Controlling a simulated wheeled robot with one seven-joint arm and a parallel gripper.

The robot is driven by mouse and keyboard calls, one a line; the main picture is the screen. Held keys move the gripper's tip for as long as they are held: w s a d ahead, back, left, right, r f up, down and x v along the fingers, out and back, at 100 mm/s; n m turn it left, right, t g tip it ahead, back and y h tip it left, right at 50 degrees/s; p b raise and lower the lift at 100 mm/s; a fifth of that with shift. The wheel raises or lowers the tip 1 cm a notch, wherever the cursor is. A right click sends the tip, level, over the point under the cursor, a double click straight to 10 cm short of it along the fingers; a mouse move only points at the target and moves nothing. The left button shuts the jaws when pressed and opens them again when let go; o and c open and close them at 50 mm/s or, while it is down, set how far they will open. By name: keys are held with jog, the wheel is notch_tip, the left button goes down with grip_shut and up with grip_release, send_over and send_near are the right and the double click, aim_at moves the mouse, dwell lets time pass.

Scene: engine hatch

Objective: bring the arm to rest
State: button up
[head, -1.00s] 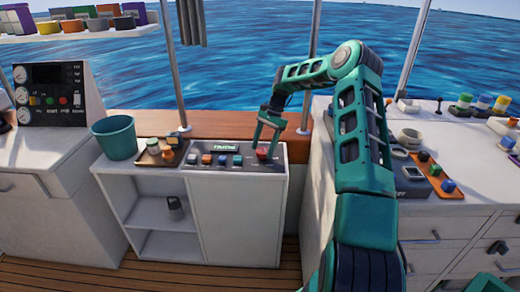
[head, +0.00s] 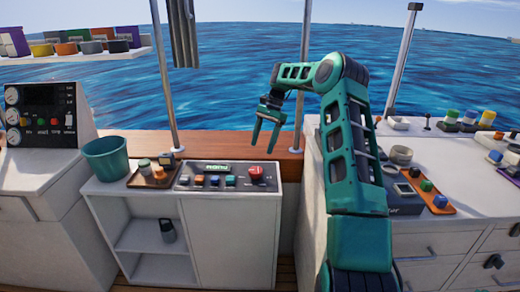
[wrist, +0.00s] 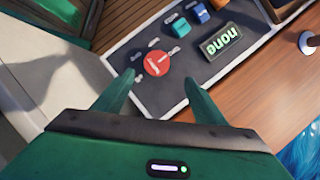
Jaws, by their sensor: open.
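My green arm reaches up from the lower right of the head view. My gripper (head: 266,134) points down in the air, above and behind the control panel on the low white cabinet. It is open, with nothing between its fingers. In the wrist view the two fingertips (wrist: 158,88) stand apart over the dark panel (wrist: 140,40), with the red round button (wrist: 157,63) just beyond them. The same red button (head: 256,172) shows at the panel's right end in the head view, below the gripper and apart from it.
A lit display (head: 217,167) and several small coloured buttons sit on the panel. A small tray (head: 150,180) of items and a teal bucket (head: 106,158) stand to its left. A metal post (head: 303,75) rises close to the arm. The right counter (head: 480,185) holds many small objects.

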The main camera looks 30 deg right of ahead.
dwell(0.4)
jog(key=s+a+r+n+h, duration=0.3)
jog(key=s+a+r, duration=0.2)
jog(key=s+r, duration=0.4)
jog(key=s+a+r+n+h, duration=0.1)
jog(key=s+a+n, duration=0.1)
jog(key=s, duration=1.1)
jog(key=s+a+r+n+h, duration=0.1)
jog(key=s+a+r+n, duration=0.1)
jog(key=s, duration=1.2)
jog(key=shift+s+a, duration=0.2)
jog(key=shift+s, duration=0.1)
jog(key=s+a+f, duration=0.1)
jog(key=s, duration=0.2)
jog(key=s+a+f+n, duration=0.1)
jog(key=s+f, duration=0.1)
jog(key=s, duration=0.2)
jog(key=s+a+f+n, duration=0.1)
jog(key=s+a, duration=0.1)
jog(key=s, duration=0.2)
jog(key=shift+s+a+f+t+y, duration=0.1)
jog(key=shift+s+f+t+y, duration=0.1)
jog(key=shift+t+y, duration=0.2)
jog(key=shift+c, duration=0.4)
